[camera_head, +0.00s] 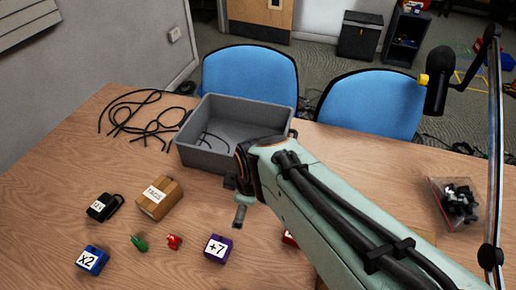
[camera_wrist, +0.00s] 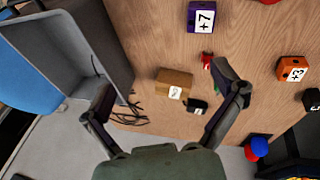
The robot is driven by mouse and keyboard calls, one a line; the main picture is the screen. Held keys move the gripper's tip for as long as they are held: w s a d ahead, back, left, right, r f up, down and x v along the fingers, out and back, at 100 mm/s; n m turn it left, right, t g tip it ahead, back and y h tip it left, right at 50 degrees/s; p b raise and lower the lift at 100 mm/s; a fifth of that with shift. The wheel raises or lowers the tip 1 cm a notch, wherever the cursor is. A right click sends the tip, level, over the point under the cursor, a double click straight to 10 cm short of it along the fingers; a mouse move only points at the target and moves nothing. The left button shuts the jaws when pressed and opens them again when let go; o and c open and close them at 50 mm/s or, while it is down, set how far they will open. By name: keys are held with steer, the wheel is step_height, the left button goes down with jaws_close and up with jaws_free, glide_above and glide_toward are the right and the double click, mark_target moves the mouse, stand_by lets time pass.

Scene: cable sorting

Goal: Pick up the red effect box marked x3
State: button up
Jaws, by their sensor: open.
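A red box (camera_head: 290,238) lies on the table right of the purple +7 box, mostly hidden behind my arm in the head view; its mark cannot be read. A red thing (camera_wrist: 268,2) is cut off at the top edge of the wrist view; I cannot tell whether it is the same box. My gripper (camera_head: 236,199) is open and empty above the table, in front of the grey bin. In the wrist view its fingers (camera_wrist: 163,82) are spread wide, with a cardboard box below and between them.
The purple box (camera_head: 218,248), blue x2 box (camera_head: 92,260), cardboard box (camera_head: 159,197), black box (camera_head: 104,207), and green (camera_head: 139,242) and red (camera_head: 174,242) pieces lie around. An orange box (camera_wrist: 291,69) is at right. The grey bin (camera_head: 198,158) stands behind; cables (camera_head: 150,125) lie left.

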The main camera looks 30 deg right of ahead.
steer(key=w+d+f+g+h, duration=0.1)
steer(key=w+d+f+g, duration=0.1)
steer(key=d+f, duration=0.8)
steer(key=s+d+f, duration=0.1)
steer(key=f, duration=0.1)
steer(key=s+d+f+m+g, duration=0.1)
steer(key=s+f, duration=0.1)
steer(key=s+d+f+m+g+y, duration=0.1)
steer(key=f, duration=0.1)
steer(key=shift+s+f, duration=0.3)
steer(key=shift+s, duration=0.05)
step_height(320, 180, down, 6)
steer(key=shift+f, duration=0.1)
steer(key=c, duration=1.3)
